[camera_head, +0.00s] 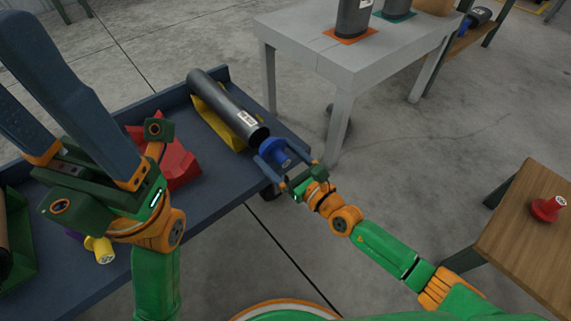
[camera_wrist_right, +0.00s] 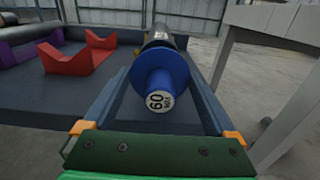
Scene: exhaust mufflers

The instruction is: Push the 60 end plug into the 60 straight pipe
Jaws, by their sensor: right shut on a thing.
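The 60 straight pipe (camera_head: 226,97) is a dark grey cylinder with a white label. It lies in a yellow cradle (camera_head: 213,113) on the blue bench, its near end facing my right gripper. The blue 60 end plug (camera_head: 276,151) is at that end, roughly in line with the pipe; I cannot tell whether they touch. My right gripper (camera_head: 272,149) is shut on the plug. In the right wrist view the plug (camera_wrist_right: 161,84) shows its "60" face, with the pipe (camera_wrist_right: 160,38) behind it. My left gripper (camera_head: 30,75) is open and empty at the left, its fingers cut by the frame edge.
A red cradle (camera_head: 180,165) and a yellow plug (camera_head: 101,250) are on the blue bench (camera_head: 225,200). A grey table (camera_head: 375,60) with dark cylinders stands behind at the right. A red plug (camera_head: 548,208) sits on a wooden table (camera_head: 520,240). Open floor lies between them.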

